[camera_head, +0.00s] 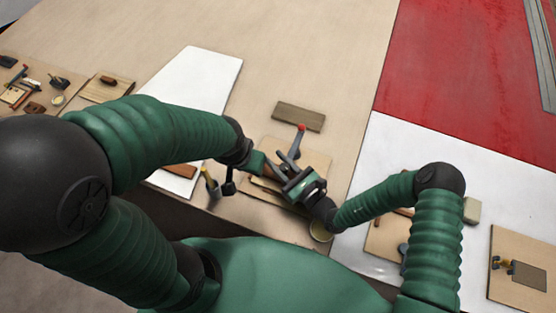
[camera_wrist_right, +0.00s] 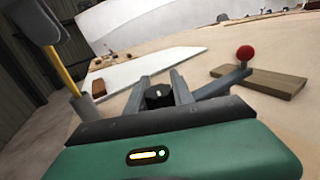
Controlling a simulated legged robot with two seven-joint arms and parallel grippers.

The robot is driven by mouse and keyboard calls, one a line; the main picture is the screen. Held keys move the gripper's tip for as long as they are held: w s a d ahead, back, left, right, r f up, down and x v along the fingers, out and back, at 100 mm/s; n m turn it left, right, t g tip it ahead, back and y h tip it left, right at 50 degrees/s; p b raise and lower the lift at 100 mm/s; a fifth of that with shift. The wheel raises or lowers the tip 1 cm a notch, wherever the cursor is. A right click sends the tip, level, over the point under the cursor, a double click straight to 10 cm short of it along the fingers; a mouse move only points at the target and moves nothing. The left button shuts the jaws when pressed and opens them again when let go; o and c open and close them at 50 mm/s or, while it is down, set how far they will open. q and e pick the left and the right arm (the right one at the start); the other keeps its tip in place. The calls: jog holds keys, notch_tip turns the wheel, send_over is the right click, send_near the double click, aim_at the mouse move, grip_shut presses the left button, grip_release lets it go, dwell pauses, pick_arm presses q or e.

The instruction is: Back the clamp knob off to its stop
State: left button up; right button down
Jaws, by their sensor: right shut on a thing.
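The clamp knob (camera_wrist_right: 158,96) is a small black cylinder, seen upright between my right fingers in the right wrist view. My right gripper (camera_wrist_right: 158,92) is shut on it, one grey finger on each side. In the head view my right gripper (camera_head: 284,168) is over the wooden board (camera_head: 313,160), and its own body hides the knob there. A grey lever with a red ball end (camera_head: 301,127) rises just beyond; the red ball also shows in the right wrist view (camera_wrist_right: 245,53).
A brown wooden block (camera_head: 298,116) lies behind the board. A yellow-handled tool (camera_head: 209,183) stands at the left near the table edge. A white panel (camera_head: 205,85) lies farther left. The tan table beyond is clear.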

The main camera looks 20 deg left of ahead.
jog(key=shift+g, duration=0.3)
jog(key=n+g, duration=0.1)
jog(key=n+g+y+b, duration=0.1)
jog(key=g, duration=0.1)
jog(key=shift+s+a+n+y, duration=0.1)
jog(key=shift+s+n+y, duration=0.1)
jog(key=shift+n+y, duration=0.15)
jog(key=shift+s+n+g, duration=0.15)
jog(key=shift+n+g, duration=0.2)
jog(key=shift+g, duration=0.25)
jog(key=c, duration=1.1)
grip_release()
jog(key=b+v, duration=0.1)
jog(key=v, duration=1.1)
jog(key=shift+f, duration=0.1)
